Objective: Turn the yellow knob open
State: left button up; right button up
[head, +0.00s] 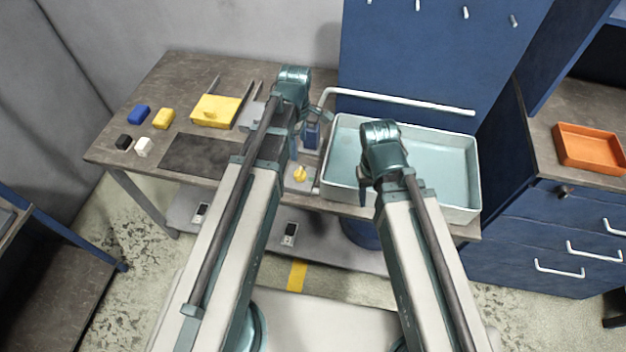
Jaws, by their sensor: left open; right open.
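The small yellow knob (300,174) sits near the front edge of the workbench, just left of the basin. My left gripper (309,139) is open above the bench, behind the knob in the picture and apart from it. A small blue item (312,134) shows by its fingers; whether they touch it I cannot tell. My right gripper (364,192) is open over the front left part of the pale metal basin (473,165), partly hidden by its own wrist. Nothing shows in its jaws.
A white pipe (400,102) runs above the basin. On the bench's left lie blue (139,114), yellow (163,118), black (123,142) and white (143,146) blocks, a yellow tray (215,110) and a dark mat (190,155). An orange tray (590,148) lies on the right cabinet.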

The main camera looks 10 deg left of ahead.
aim_at(300, 171)
pick_arm(q)
jog(key=shift+n, duration=0.4)
notch_tip(300, 171, down, 14)
jog(key=b, duration=1.4)
jog(key=shift+r, duration=0.1)
grip_shut()
